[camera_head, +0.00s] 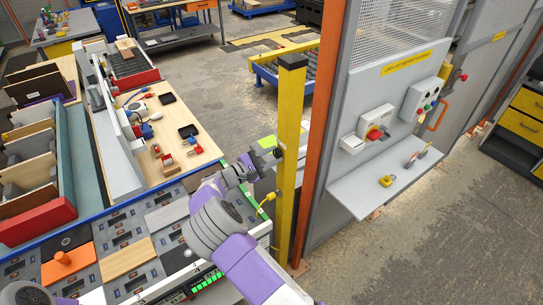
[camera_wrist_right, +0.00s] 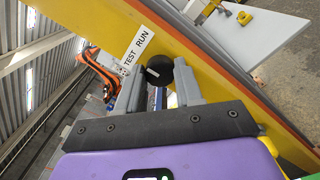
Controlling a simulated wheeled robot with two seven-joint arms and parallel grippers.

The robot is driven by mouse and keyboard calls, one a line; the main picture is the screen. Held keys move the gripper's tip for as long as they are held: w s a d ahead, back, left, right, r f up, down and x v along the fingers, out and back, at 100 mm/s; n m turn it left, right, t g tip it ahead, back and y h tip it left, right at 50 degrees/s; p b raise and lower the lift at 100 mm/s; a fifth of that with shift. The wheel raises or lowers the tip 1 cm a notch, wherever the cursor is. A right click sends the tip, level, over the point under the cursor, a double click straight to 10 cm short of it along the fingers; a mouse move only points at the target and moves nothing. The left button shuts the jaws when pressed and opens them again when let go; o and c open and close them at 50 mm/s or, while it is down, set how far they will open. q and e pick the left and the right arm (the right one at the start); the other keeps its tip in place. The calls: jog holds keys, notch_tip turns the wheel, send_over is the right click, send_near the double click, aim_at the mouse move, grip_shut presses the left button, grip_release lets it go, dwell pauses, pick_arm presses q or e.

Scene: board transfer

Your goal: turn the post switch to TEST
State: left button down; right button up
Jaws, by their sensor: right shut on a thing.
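The yellow post (camera_head: 288,145) stands upright right of the workbench. My right gripper (camera_head: 268,160) is at its side. In the right wrist view, a round black switch knob (camera_wrist_right: 160,70) sits on the yellow post face, between the two fingers of my right gripper (camera_wrist_right: 158,84), which is shut on it. A white label (camera_wrist_right: 137,52) beside the knob reads TEST and RUN. The knob's short white mark lies on the side facing the label, nearer the word TEST; its exact setting is hard to tell. My left gripper is not in view.
A grey cabinet panel with a red-and-yellow rotary switch (camera_head: 377,132) and a shelf (camera_head: 385,185) stands right of the post. A yellow padlock (camera_head: 387,181) lies on the shelf. The bench's tiled top (camera_head: 125,258) lies left of my right arm.

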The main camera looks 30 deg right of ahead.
jog(key=o, duration=1)
jog(key=shift+o, duration=0.2)
jog(key=shift+a, duration=0.1)
jog(key=a+b, duration=0.1)
jog(key=a, duration=0.6)
jog(key=shift+s+a+f, duration=0.2)
jog(key=shift+s, duration=0.1)
